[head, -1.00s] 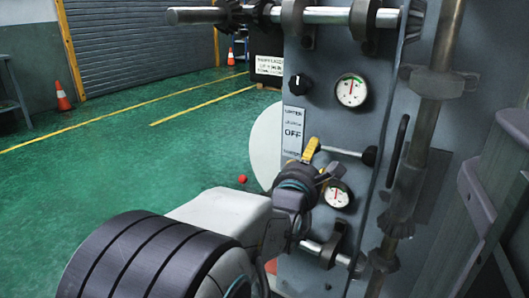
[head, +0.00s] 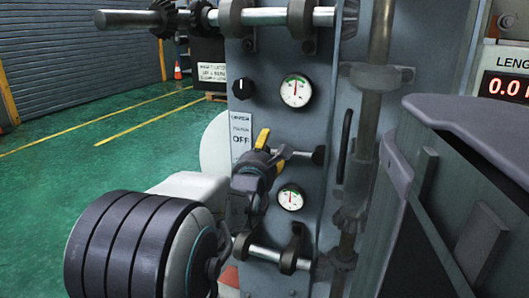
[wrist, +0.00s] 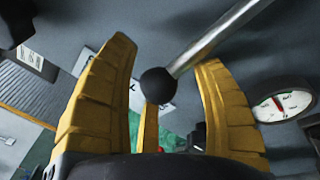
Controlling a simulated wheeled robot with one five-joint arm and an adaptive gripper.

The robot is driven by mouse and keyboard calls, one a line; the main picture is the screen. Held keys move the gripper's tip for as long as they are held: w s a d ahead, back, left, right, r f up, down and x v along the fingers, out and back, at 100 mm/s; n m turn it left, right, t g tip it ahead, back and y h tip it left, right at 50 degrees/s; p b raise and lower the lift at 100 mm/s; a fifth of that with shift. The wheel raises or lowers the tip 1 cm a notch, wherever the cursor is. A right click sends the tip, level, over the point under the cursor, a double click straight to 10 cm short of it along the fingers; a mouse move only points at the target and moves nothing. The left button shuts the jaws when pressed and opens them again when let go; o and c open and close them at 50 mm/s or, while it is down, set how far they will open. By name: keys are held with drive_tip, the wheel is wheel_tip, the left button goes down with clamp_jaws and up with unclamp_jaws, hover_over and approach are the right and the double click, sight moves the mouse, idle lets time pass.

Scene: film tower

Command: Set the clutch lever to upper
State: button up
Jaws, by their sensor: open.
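The clutch lever (head: 301,154) is a metal rod on the front of the grey machine panel, with a dark pivot at its right end. In the head view it points left, about level, beside a plate (head: 241,135) marked OFF. In the wrist view the rod (wrist: 215,38) ends in a black ball knob (wrist: 158,85). My gripper (head: 272,152) is open at the lever's left end. In the wrist view its yellow fingers (wrist: 166,55) stand on both sides of the knob, with gaps visible. In the head view the knob is hidden by my gripper.
A black selector knob (head: 243,89) and a gauge (head: 296,91) are above the lever. A second gauge (head: 290,197) is below it. A vertical shaft (head: 371,110) and a grey cabinet (head: 465,180) stand to the right. Green floor (head: 120,165) is open at left.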

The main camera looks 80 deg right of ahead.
drive_tip(key=shift+c, duration=0.3)
drive_tip(key=shift+r, duration=0.1)
clamp_jaws()
idle(0.4)
